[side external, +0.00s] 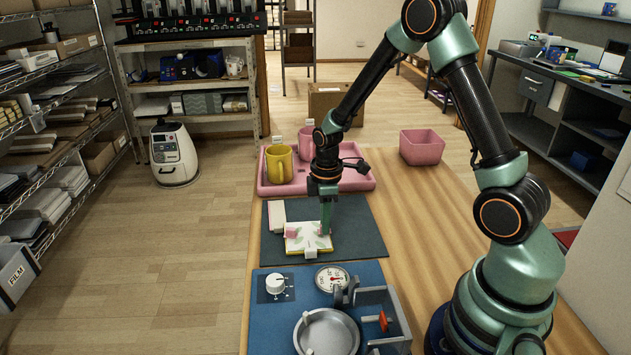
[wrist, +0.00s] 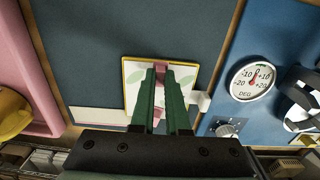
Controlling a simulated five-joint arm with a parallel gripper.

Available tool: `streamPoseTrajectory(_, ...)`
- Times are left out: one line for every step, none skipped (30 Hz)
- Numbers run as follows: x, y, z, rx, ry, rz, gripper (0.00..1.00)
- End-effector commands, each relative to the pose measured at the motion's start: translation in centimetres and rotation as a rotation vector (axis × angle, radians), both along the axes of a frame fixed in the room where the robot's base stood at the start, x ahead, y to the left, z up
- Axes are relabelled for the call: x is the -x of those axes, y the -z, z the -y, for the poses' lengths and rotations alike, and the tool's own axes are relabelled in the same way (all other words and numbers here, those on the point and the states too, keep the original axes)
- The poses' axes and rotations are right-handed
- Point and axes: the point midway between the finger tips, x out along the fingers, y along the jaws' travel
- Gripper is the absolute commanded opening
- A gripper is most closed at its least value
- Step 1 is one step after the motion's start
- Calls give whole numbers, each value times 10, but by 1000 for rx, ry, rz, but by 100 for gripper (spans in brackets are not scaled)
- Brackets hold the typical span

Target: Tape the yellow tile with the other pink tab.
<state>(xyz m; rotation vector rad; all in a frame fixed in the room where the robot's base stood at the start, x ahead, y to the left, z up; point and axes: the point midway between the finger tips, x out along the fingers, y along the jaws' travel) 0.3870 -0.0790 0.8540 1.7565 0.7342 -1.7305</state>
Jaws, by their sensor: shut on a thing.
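The yellow tile (side external: 308,244), a yellow-edged square with a white leaf-patterned face, lies flat on the dark mat. It also shows in the wrist view (wrist: 188,78). A pink tab (side external: 291,233) lies on its left part in the side view. My gripper (side external: 325,231) points down over the tile's right part. In the wrist view my gripper (wrist: 161,75) is shut on another pink tab (wrist: 160,67), near one edge of the tile. Whether that tab touches the tile is unclear. The fingers hide the middle of the tile.
A small white block (side external: 311,253) stands at the tile's near edge. A pale strip (side external: 277,214) lies on the dark mat (side external: 355,225) to the left. The blue press base with its dial (side external: 331,278) is in front. A pink tray (side external: 350,182) with mugs stands behind.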

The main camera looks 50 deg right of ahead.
Motion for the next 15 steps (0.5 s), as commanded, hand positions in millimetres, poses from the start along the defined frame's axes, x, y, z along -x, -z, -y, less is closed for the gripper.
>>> streamPoseTrajectory(0, 1, 0, 0, 0, 0, 0)
streamPoseTrajectory(0, 1, 0, 0, 0, 0, 0)
streamPoseTrajectory(0, 1, 0, 0, 0, 0, 0)
streamPoseTrajectory(0, 2, 0, 0, 0, 0, 0)
streamPoseTrajectory(0, 2, 0, 0, 0, 0, 0)
streamPoseTrajectory(0, 3, 0, 0, 0, 0, 0)
streamPoseTrajectory(0, 3, 0, 0, 0, 0, 0)
streamPoseTrajectory(0, 3, 0, 0, 0, 0, 0)
streamPoseTrajectory(0, 4, 0, 0, 0, 0, 0)
streamPoseTrajectory(0, 4, 0, 0, 0, 0, 0)
streamPoseTrajectory(0, 4, 0, 0, 0, 0, 0)
streamPoseTrajectory(0, 5, 0, 0, 0, 0, 0)
streamPoseTrajectory(0, 5, 0, 0, 0, 0, 0)
streamPoseTrajectory(0, 5, 0, 0, 0, 0, 0)
streamPoseTrajectory(0, 6, 0, 0, 0, 0, 0)
